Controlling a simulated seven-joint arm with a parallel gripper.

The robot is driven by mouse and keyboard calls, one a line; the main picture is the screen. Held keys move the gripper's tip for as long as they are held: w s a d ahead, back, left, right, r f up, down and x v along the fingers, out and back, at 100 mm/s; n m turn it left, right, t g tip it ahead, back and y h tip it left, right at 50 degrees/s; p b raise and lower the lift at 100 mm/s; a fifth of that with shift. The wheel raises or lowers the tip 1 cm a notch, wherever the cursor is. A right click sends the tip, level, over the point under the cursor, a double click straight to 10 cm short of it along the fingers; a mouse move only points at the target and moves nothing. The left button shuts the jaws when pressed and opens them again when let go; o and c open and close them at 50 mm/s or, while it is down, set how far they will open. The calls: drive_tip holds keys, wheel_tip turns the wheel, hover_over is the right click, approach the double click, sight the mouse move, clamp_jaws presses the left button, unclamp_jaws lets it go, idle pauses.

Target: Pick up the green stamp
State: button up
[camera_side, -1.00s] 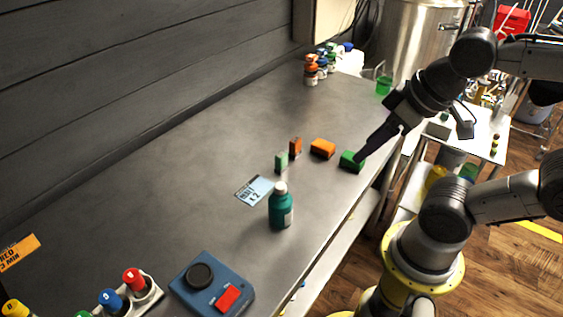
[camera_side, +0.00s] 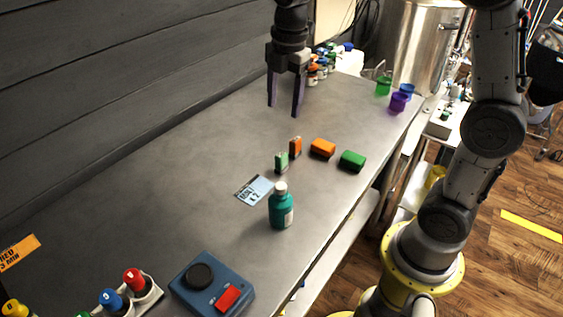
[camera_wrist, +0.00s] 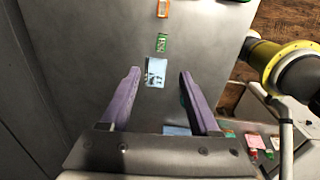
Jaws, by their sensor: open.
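My gripper (camera_side: 284,109) is raised over the far half of the grey bench, pointing down with its two purple fingers apart and nothing between them. In the wrist view my gripper (camera_wrist: 159,72) is also open. At the lower left, a green-topped piece (camera_side: 83,314) is cut by the frame edge, beside a blue-topped piece (camera_side: 113,300) and a red-topped piece (camera_side: 135,280) in a pale holder. A green block (camera_side: 352,161) lies at the bench's right edge. A small green upright box (camera_side: 281,163) also shows in the wrist view (camera_wrist: 161,43). I cannot tell which green item is the stamp.
A teal bottle (camera_side: 281,208) stands by a blue card (camera_side: 254,190). A blue device (camera_side: 212,284) is in the foreground. Orange blocks (camera_side: 322,148) (camera_side: 295,147) stand near the green ones. Small bottles (camera_side: 315,70) and cups (camera_side: 398,101) are at the back.

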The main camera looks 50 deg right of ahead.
sight(282, 153)
drive_tip(key=shift+g, duration=0.5)
drive_tip(key=f, duration=0.7)
drive_tip(key=w+f, duration=0.1)
drive_tip(key=f, duration=0.3)
drive_tip(key=shift+w+d+f, duration=0.1)
drive_tip(key=shift+d+f, duration=0.2)
drive_tip(key=shift+f, duration=2.85)
drive_tip(key=shift+c, duration=0.3)
clamp_jaws()
